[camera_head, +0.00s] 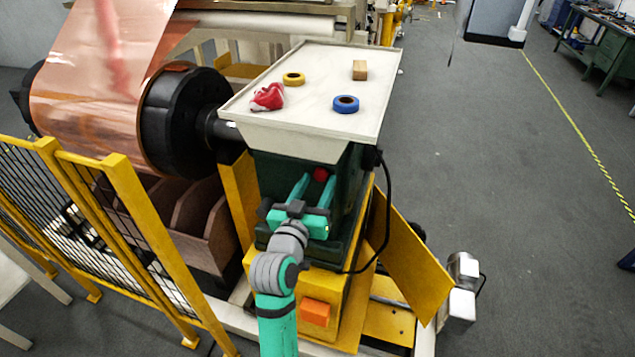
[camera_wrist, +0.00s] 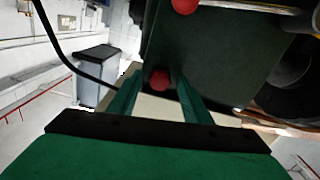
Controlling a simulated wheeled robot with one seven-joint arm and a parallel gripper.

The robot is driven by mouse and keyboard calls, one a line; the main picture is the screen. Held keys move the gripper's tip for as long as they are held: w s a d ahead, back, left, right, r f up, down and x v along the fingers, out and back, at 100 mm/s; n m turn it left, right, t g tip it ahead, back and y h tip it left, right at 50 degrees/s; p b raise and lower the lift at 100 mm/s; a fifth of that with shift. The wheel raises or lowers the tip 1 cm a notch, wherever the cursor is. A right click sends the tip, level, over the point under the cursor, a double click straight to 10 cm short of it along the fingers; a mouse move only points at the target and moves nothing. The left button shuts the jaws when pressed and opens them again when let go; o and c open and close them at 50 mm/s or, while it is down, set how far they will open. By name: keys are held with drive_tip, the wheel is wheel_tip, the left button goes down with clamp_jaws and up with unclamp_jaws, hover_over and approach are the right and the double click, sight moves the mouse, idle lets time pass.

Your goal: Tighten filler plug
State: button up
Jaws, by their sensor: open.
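A round red plug (camera_head: 320,174) sits on the dark green housing (camera_head: 345,185) below the tray-topped cabinet. In the wrist view, the red plug (camera_wrist: 159,79) shows between my fingertips, with a gap visible on each side. My gripper (camera_head: 318,181) has its two green fingers apart and pointing at the housing; the wrist view also shows the gripper (camera_wrist: 160,84) from behind. It holds nothing, and I cannot tell how far the tips reach past the plug. A second red round piece (camera_wrist: 185,6) is cut off at the top edge of the wrist view.
A pale tray (camera_head: 310,100) overhangs the housing, holding a red cloth (camera_head: 268,97), yellow tape (camera_head: 293,79), blue tape (camera_head: 346,104) and a wooden block (camera_head: 360,70). A black cable (camera_head: 381,205) hangs at right. A yellow fence (camera_head: 120,200) and copper roll (camera_head: 90,110) stand left.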

drive_tip(key=shift+w+d, duration=0.1)
drive_tip(key=shift+w, duration=0.3)
drive_tip(key=c, duration=1.1)
drive_tip(key=m, duration=0.4)
drive_tip(key=shift+m, duration=1.8)
